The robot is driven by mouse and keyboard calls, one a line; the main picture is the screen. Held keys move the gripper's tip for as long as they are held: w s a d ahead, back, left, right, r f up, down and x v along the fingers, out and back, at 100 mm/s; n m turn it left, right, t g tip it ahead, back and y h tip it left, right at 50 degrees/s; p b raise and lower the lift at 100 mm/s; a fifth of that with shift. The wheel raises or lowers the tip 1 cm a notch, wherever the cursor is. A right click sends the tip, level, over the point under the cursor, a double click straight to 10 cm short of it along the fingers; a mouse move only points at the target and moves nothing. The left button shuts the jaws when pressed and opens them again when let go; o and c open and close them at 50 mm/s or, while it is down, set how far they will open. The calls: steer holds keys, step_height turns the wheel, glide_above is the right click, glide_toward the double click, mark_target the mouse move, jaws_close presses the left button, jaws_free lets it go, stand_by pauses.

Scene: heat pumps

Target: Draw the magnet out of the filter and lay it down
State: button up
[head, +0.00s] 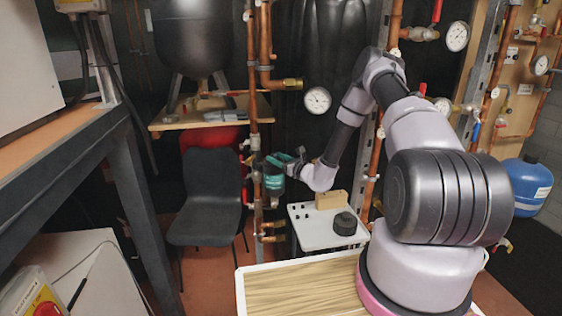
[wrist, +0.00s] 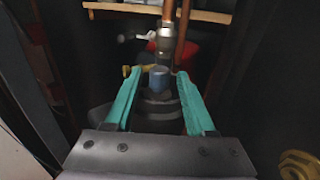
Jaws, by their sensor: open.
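In the wrist view, a short blue cylinder (wrist: 159,77), which looks like the magnet's end, stands on a dark round body (wrist: 158,108), likely the filter. My gripper (wrist: 158,76) is open, with one teal finger on each side of the blue cylinder and gaps showing between. I cannot tell how deep the magnet sits in the filter.
A copper pipe with a metal fitting (wrist: 168,38) is just beyond the fingers. In the head view, a small white table (head: 312,230) carries a wooden block (head: 331,200) and a black round piece (head: 345,224), with some bare top. A dark chair (head: 211,185) stands left.

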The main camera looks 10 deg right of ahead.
jaws_close()
steer(key=shift+r, duration=0.1)
steer(key=shift+r, duration=2)
steer(key=shift+r, duration=0.15)
steer(key=shift+r, duration=1.95)
steer(key=shift+r, duration=0.15)
steer(key=shift+r, duration=2.65)
